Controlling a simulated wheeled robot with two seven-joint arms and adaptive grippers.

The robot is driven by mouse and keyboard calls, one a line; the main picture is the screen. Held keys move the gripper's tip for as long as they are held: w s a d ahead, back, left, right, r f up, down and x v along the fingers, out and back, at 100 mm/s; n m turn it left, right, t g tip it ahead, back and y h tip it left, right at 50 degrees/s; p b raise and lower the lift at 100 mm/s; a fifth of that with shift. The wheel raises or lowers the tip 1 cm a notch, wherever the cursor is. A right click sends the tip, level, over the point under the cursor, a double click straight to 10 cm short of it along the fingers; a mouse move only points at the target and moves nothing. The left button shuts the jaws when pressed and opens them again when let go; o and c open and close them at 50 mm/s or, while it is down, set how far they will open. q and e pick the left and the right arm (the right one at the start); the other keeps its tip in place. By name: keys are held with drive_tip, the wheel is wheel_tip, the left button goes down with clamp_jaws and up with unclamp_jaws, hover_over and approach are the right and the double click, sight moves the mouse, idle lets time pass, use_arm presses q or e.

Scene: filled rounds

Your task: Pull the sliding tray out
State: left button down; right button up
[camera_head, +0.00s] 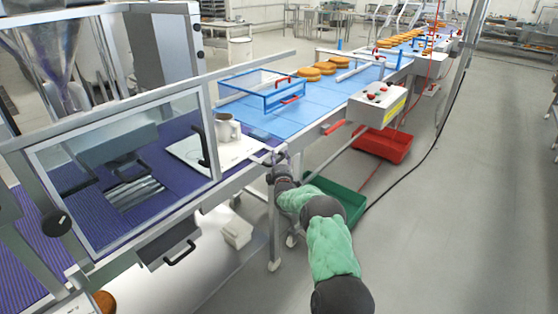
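A grey tray or drawer front (163,238) with a black bar handle (180,254) sits under the near edge of the machine, below the clear guard, and looks pushed in. Its inside is hidden. My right arm in its green sleeve comes up from the bottom. My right gripper (276,158) is at the conveyor's side rail, to the right of the tray and apart from its handle. It is small and dark, so I cannot tell whether its fingers are open or shut. My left gripper is not in view.
A clear framed guard (126,165) covers the purple belt. A white board (186,151) bears a metal jug (227,128). A blue frame (263,89) and a control box (377,105) stand along the conveyor. Green (352,204) and red (383,148) crates are below. The right floor is clear.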

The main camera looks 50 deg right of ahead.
drive_tip(key=shift+a+f, duration=0.15)
drive_tip(key=v, duration=1.2)
idle(0.5)
